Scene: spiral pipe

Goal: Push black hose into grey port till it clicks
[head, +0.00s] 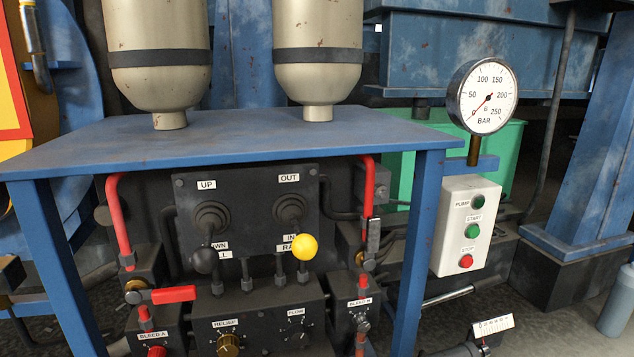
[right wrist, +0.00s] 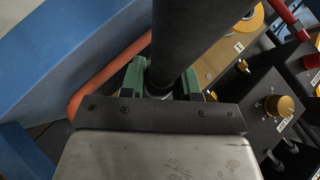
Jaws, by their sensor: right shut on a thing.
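My right gripper (right wrist: 161,80) shows in the right wrist view, its green-padded fingers on either side of a thick black cylinder, which looks like the black hose (right wrist: 178,40). It is shut on it, and the hose runs up out of the top of that view. The hose's end and the grey port cannot be made out in either view. Neither gripper can be made out in the head view, and my left gripper is not in view.
The blue bench (head: 300,135) covers a black valve panel (head: 250,205) with levers, a yellow knob (head: 304,247) and red pipes (head: 118,220). A pressure gauge (head: 487,97) and a white button box (head: 466,226) stand right. In the wrist view, a red-orange pipe (right wrist: 105,75) passes close behind the hose.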

